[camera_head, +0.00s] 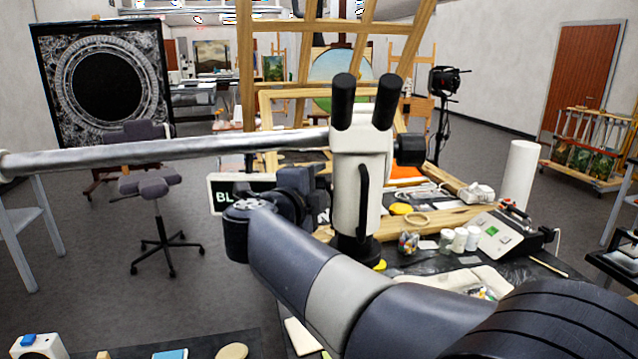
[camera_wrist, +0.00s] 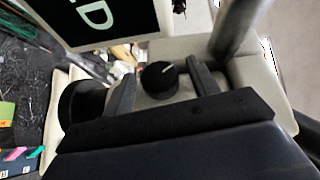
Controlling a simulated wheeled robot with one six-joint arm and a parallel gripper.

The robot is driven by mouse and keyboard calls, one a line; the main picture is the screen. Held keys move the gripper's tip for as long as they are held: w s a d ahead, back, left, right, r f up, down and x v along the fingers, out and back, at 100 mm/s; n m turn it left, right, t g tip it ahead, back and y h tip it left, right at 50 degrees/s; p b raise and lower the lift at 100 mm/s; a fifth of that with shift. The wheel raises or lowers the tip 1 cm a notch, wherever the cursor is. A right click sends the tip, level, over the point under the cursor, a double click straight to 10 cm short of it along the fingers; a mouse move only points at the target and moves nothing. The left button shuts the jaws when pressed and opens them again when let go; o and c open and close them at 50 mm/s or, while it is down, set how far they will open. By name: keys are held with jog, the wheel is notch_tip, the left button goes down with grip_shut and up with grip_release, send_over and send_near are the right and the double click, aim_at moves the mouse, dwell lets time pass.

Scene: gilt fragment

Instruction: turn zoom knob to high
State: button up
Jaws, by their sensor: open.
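The white stereo microscope (camera_head: 358,165) with two black eyepieces stands on its arm in the middle of the head view. In the wrist view, the black round zoom knob (camera_wrist: 158,80) with a white pointer line sits on the pale microscope body. The pointer slants toward the upper right. My gripper (camera_wrist: 160,71) is open, with one finger on each side of the knob. Gaps show between fingers and knob, though depth is hard to judge. In the head view my gripper (camera_head: 312,192) is at the microscope's left side, and this knob is hidden there.
A thick metal bar (camera_head: 190,147) runs from the left to the microscope head. A dark lettered sign (camera_head: 228,194) stands behind my wrist. Jars (camera_head: 460,239), a device with a green screen (camera_head: 497,235) and a paper roll (camera_head: 520,172) crowd the table at right.

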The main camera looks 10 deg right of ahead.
jog(key=shift+w+d, duration=0.25)
jog(key=shift+c, duration=0.3)
jog(key=c, duration=0.9)
